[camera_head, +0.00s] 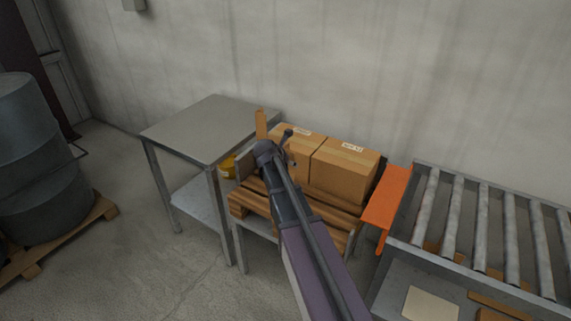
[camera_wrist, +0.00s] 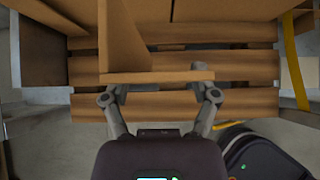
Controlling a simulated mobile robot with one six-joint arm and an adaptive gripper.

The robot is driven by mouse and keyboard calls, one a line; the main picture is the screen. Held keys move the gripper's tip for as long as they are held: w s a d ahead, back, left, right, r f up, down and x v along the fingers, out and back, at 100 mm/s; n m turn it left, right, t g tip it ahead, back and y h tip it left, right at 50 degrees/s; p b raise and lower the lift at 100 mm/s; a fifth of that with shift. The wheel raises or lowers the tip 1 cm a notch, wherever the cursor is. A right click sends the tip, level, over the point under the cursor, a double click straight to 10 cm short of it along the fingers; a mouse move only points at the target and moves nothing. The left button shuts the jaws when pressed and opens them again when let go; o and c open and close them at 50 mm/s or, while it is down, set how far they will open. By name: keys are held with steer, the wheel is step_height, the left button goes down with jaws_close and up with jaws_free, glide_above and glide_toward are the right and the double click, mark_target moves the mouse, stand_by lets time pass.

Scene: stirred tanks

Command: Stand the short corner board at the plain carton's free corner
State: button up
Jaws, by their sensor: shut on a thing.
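My gripper (camera_head: 276,152) is shut on a tan corner board (camera_head: 261,125), which stands upright out of it in the head view. In the wrist view my gripper (camera_wrist: 158,90) has one finger at each end of the board's near flange (camera_wrist: 155,77); the other flange runs away from it at the left. Two brown cartons stand side by side on a slatted wooden pallet, a left carton (camera_head: 300,147) and a right carton (camera_head: 343,173). Both bear a pale label, so I cannot tell which is plain. The board is close to the left carton; whether they touch is unclear.
The pallet (camera_head: 328,232) sits on a low stand. An orange plate (camera_head: 387,197) and a roller conveyor (camera_head: 480,222) are at the right. A wall stands behind.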

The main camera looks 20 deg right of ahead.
steer(key=w, duration=0.1)
steer(key=w+d, duration=0.1)
steer(key=w, duration=0.3)
steer(key=shift+w+d+f, duration=0.15)
steer(key=shift+w+f, duration=0.1)
steer(key=shift+f, duration=0.05)
steer(key=shift+f+b, duration=1.75)
steer(key=shift+b, duration=0.2)
steer(key=shift+f, duration=0.2)
steer(key=o, duration=1.1)
steer(key=shift+r, duration=0.1)
steer(key=shift+r, duration=0.1)
